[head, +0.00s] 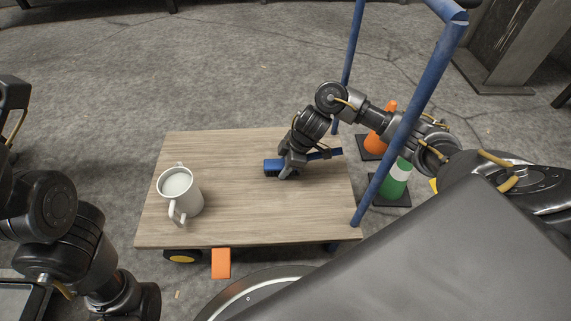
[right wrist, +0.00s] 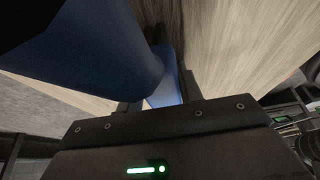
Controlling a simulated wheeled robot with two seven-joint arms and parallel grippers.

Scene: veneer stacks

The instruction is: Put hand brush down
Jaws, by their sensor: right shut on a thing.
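The blue hand brush (head: 272,166) is at the right half of the wooden cart top (head: 235,215). My right gripper (head: 287,170) is shut on the brush and reaches down from above; the brush is at or just above the wood, and I cannot tell whether it touches. In the right wrist view the blue brush (right wrist: 90,50) fills the upper left, with its narrower part between the fingers of my right gripper (right wrist: 160,85). My left arm is at the left edge of the head view, and its gripper is not clearly seen.
The cart's blue handle frame (head: 410,125) rises at the right. Orange (head: 376,143) and green (head: 395,180) cones stand on the floor beyond the cart's right edge. The cart top's middle is clear.

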